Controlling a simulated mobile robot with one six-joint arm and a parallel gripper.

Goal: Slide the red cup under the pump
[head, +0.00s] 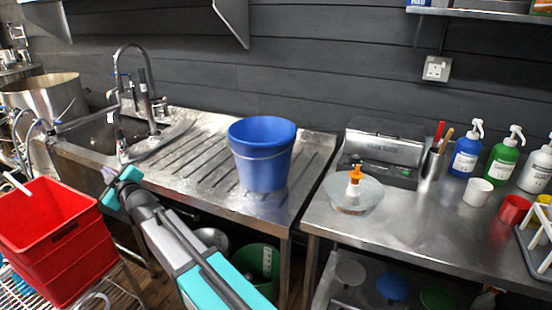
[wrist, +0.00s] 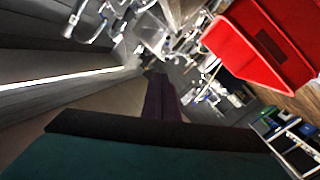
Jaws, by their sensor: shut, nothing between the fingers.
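The red cup (head: 514,210) stands on the steel table at the right, in front of the pump bottles. A blue pump bottle (head: 466,156), a green pump bottle (head: 504,160) and a white pump bottle (head: 538,168) stand in a row behind it, their white pump heads on top. The cup is apart from them, nearest the green and white ones. My gripper (head: 120,188) is shut and empty at the left, over the sink's front edge, far from the cup. The wrist view shows neither the cup nor the bottles.
A white cup (head: 478,193) stands left of the red cup; a white rack (head: 540,240) is close on its right. A glass bowl (head: 352,200) and a steel box (head: 384,150) are further left. A blue bucket (head: 262,160) stands on the drainboard. A red crate (head: 60,240) also shows in the wrist view (wrist: 262,45).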

